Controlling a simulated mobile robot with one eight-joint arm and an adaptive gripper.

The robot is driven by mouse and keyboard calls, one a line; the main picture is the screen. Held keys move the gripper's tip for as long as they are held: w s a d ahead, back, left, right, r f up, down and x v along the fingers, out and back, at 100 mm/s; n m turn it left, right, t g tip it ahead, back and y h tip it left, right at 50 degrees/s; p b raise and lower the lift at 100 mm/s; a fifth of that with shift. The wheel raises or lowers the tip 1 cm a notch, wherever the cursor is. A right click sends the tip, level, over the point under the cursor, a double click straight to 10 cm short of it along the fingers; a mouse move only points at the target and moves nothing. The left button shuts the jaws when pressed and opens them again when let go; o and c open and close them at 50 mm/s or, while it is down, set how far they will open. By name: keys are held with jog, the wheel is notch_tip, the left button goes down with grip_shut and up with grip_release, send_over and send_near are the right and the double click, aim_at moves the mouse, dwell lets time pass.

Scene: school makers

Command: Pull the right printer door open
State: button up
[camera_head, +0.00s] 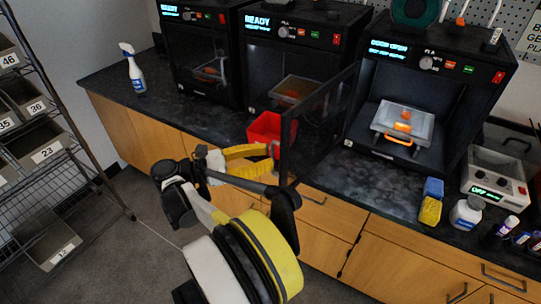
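The right printer (440,55) is a black box with a lit display that appears to read "DOOR OPEN". Its dark see-through door (318,122) stands swung out toward the left, hinged near the printer's left side. Inside, a pale tray (403,122) with an orange print is exposed. My gripper (277,166) has yellow fingers spread apart, at the lower free edge of the door. Whether a finger touches the door is hard to tell. Nothing is seen held between the fingers.
Two more black printers (203,62) (290,60) stand left, displays reading "READY". A red bin (267,128) sits behind my gripper. A spray bottle (132,70) stands on the dark counter (130,97). Sponges (431,203), a white bottle (466,212) and a control box (497,180) are right.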

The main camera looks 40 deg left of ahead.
jog(key=v, duration=0.5)
jog(key=shift+s+a, duration=0.2)
jog(key=shift+s, duration=0.15)
jog(key=shift+s, duration=0.1)
